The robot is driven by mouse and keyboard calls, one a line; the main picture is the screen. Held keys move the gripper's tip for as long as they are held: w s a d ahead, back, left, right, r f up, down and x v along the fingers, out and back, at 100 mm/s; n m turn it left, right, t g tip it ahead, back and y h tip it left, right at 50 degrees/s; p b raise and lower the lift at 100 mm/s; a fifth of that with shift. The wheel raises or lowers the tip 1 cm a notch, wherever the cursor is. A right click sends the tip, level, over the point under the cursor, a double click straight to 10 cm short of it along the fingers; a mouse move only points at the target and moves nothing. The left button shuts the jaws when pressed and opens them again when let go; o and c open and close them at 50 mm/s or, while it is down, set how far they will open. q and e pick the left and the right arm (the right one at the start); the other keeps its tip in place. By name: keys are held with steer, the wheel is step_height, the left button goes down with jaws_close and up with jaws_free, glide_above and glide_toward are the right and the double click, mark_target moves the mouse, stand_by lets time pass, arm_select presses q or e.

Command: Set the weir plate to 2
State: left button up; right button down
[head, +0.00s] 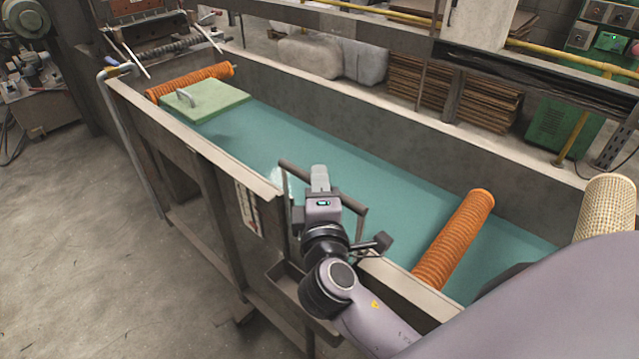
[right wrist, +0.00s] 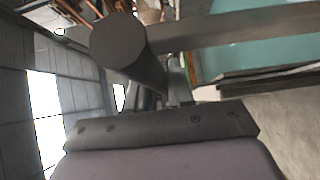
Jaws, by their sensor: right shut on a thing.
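The weir plate's dark handle bar (head: 293,168) crosses the near side of the long water trough (head: 360,142), with uprights going down at its ends. My right gripper (head: 320,180) is on the middle of this bar and shut on it. In the right wrist view the bar's round end (right wrist: 118,45) is close up, and the fingertips are hidden. A white scale strip with red marks (head: 247,207) is on the trough's near wall, left of the gripper; its figures are too small to read. The plate below the bar is mostly hidden. My left gripper is not in view.
An orange ribbed roller (head: 455,240) lies across the trough to the right, another (head: 195,80) at the far left. A green block with a handle (head: 205,101) sits near the far roller. A cream mesh tube (head: 604,207) stands at the right.

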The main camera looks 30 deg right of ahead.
arm_select(q)
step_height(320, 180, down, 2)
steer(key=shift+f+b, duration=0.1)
steer(key=shift+b, duration=0.7)
arm_select(e)
step_height(320, 180, down, 3)
steer(key=shift+r, duration=0.1)
steer(key=c, duration=1.1)
jaws_free()
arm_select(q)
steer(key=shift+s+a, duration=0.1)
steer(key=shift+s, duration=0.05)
arm_select(e)
steer(key=shift+s, duration=0.1)
